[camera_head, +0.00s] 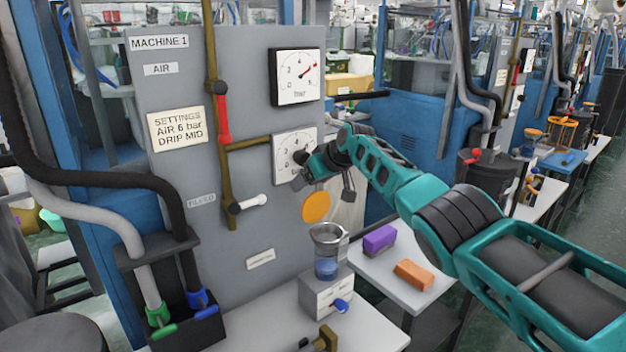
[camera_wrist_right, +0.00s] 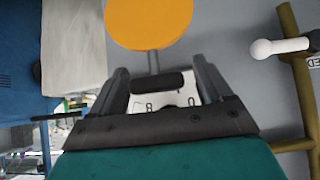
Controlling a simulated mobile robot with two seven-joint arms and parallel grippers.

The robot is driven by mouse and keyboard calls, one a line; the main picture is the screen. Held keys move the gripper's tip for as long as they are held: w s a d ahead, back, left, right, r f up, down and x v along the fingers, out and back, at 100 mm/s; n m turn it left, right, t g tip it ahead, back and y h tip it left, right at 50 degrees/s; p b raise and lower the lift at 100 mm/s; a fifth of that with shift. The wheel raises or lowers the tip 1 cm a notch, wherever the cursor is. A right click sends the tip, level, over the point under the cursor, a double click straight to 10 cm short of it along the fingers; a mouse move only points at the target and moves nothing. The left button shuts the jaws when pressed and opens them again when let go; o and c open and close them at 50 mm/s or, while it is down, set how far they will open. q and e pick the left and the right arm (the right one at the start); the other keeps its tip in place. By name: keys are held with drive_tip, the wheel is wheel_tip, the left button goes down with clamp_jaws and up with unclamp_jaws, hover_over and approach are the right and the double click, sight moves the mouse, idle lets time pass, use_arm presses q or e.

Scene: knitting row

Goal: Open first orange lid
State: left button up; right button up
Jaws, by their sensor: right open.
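The orange lid (camera_head: 316,207) is a flat round disc in front of the grey machine panel, below the lower gauge (camera_head: 296,155) and above a metal cup with blue liquid (camera_head: 327,252). In the right wrist view the lid (camera_wrist_right: 148,22) is beyond my fingertips, with a short grey stem running to a dark bar (camera_wrist_right: 158,82) between the fingers. My right gripper (camera_head: 302,170) is in front of the lower gauge, above the lid; in the wrist view its fingers (camera_wrist_right: 160,75) are apart. I cannot tell if they touch the bar. My left gripper is not in view.
A red lever (camera_head: 222,115) and a white lever (camera_head: 248,204) sit on brass pipes left of the gauges. A purple block (camera_head: 379,240) and an orange block (camera_head: 413,275) lie on the white table right of the cup. Thick hoses hang at left.

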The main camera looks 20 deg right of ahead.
drive_tip(key=shift+r, duration=0.1)
drive_tip(key=shift+s+d+r, duration=0.15)
drive_tip(key=shift+d+r, duration=0.05)
drive_tip(key=shift+r, duration=0.1)
drive_tip(key=shift+p+v, duration=0.75)
drive_tip(key=shift+v, duration=0.2)
drive_tip(key=v, duration=1)
drive_tip(key=shift+s, duration=0.2)
drive_tip(key=shift+f, duration=0.1)
